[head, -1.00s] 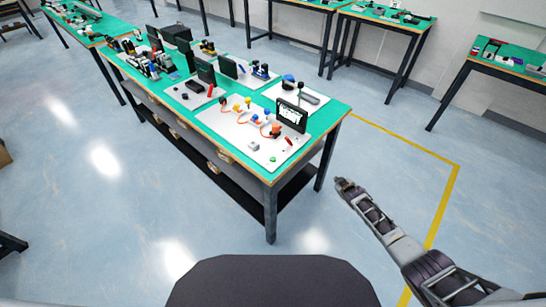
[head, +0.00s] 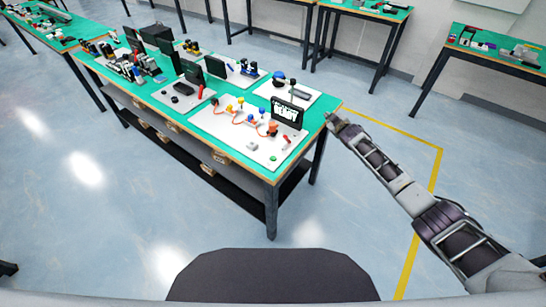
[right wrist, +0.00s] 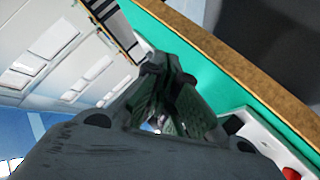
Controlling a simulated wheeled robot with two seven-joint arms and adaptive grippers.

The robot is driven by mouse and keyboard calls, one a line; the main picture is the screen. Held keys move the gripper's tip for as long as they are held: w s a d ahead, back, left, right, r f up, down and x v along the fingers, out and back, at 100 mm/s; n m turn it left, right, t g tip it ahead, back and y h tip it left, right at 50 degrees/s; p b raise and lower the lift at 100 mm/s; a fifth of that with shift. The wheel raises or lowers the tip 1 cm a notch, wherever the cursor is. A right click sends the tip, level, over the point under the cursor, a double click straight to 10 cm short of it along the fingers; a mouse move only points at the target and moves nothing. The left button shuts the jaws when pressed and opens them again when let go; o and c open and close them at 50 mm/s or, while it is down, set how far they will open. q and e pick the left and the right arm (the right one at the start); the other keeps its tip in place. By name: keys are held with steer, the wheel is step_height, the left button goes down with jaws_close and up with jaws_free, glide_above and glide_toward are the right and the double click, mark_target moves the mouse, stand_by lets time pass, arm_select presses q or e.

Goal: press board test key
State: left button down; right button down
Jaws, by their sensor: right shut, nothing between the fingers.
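The white test board (head: 235,136) lies on the near end of the green table. It carries a black screen (head: 287,113) reading READY, a green round key (head: 273,158), a grey box (head: 252,146), a red part (head: 287,139) and coloured knobs with orange wires. I cannot tell which one is the test key. My right gripper (head: 332,119) is beside the table's right corner, apart from the board in the picture. In the right wrist view its fingers (right wrist: 163,66) are together and empty, and a red part (right wrist: 291,173) shows at the lower right. My left gripper is out of view.
The green table (head: 313,122) has a wooden edge, which also crosses the right wrist view (right wrist: 235,60). Other boards with dark devices stand farther along the table. More tables (head: 365,12) stand behind. The floor to the right is open, with a yellow line (head: 437,170).

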steer(key=s+a+r+n+y+p, duration=0.1)
steer(key=s+a+r+n+y, duration=0.25)
steer(key=a+r, duration=1)
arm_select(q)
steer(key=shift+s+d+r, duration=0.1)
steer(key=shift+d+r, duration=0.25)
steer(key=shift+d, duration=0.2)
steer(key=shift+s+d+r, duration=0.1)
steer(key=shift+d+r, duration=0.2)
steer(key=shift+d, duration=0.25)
arm_select(e)
steer(key=s+a+f+n+g, duration=0.2)
steer(key=s+a+g, duration=0.1)
steer(key=s+a, duration=0.3)
steer(key=s+a+f+n+g, duration=0.1)
steer(key=s+a+f+g, duration=0.1)
steer(key=s+a, duration=0.4)
steer(key=s, duration=0.4)
steer(key=shift+a+f+n+g, duration=0.35)
steer(key=shift+a+f+g, duration=0.05)
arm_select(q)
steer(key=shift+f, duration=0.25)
arm_select(e)
steer(key=shift+f, duration=0.2)
